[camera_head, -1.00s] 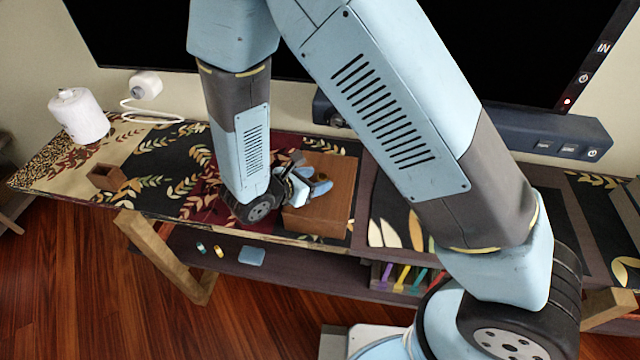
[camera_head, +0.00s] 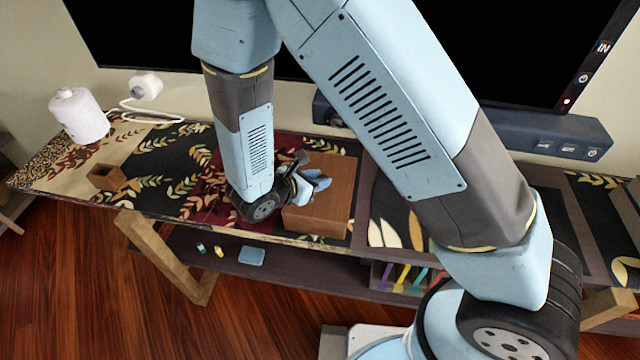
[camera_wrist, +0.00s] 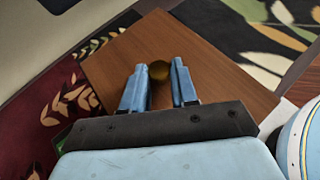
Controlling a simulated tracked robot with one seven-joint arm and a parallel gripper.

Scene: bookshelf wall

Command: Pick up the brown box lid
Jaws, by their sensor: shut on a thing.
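The brown box lid (camera_head: 335,182) is the top of a brown wooden box (camera_head: 315,221) on the patterned table. My gripper (camera_head: 322,181) is over the lid, reaching in from the left. In the wrist view my gripper's two blue fingers (camera_wrist: 160,82) stand on either side of the knob and are shut on it. The lid looks seated on the box; I cannot see any gap under it.
A white canister (camera_head: 79,116) and a white device with a cable (camera_head: 146,85) stand at the back left. A large black screen (camera_head: 480,50) and a dark bar (camera_head: 555,135) are behind.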

